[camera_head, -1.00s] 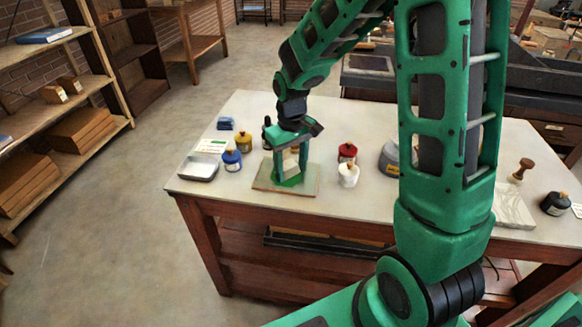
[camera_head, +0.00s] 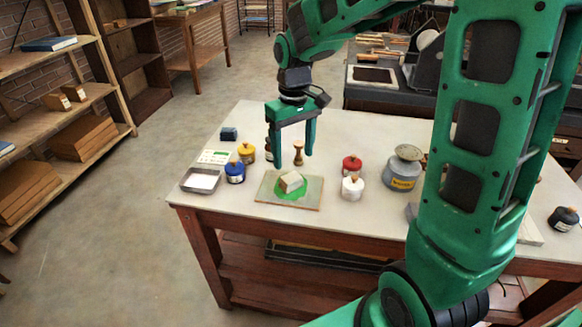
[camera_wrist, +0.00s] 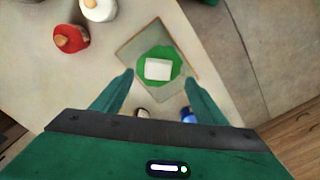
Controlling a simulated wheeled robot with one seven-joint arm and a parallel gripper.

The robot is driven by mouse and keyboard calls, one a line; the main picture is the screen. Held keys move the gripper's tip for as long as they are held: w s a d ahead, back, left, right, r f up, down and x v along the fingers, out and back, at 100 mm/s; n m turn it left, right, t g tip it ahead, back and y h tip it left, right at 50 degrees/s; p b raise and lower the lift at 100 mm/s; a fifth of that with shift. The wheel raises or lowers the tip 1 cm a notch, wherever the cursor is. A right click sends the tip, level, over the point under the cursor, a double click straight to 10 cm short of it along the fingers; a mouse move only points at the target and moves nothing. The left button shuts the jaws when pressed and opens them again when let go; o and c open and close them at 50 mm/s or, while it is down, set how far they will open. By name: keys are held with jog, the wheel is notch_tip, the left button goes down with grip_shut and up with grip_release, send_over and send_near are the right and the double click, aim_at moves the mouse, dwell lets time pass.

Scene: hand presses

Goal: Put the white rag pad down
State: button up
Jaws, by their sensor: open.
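The white rag pad (camera_head: 291,182) lies on the green ink patch (camera_head: 293,194) of a flat slab (camera_head: 265,190) near the table's front left edge. In the wrist view the pad (camera_wrist: 158,69) sits inside the green patch (camera_wrist: 150,55), ahead of the fingertips. My gripper (camera_head: 289,161) is open and empty, pointing down above and behind the pad, apart from it. The gripper's two fingers also show in the wrist view (camera_wrist: 158,76), spread to either side with nothing between them.
Blue (camera_head: 235,172) and yellow (camera_head: 247,153) jars and a metal tray (camera_head: 201,180) stand left of the slab. Red (camera_head: 352,166) and white (camera_head: 353,187) jars and a grey can (camera_head: 403,168) stand right. A wooden-handled tool (camera_head: 299,153) stands behind. The front table strip is clear.

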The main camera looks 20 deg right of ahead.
jog(key=s+d+r+m, duration=0.4)
jog(key=s+d+m, duration=0.1)
jog(key=s+d, duration=0.8)
jog(key=s+d+f+m, duration=0.1)
jog(key=s+d+m, duration=0.1)
jog(key=s, duration=1.1)
jog(key=shift+s+f+m, duration=0.35)
jog(key=shift+f+m, duration=0.05)
jog(key=shift+m, duration=0.4)
jog(key=shift+w+d+f, duration=0.1)
jog(key=shift+w+f, duration=0.15)
jog(key=shift+w, duration=0.4)
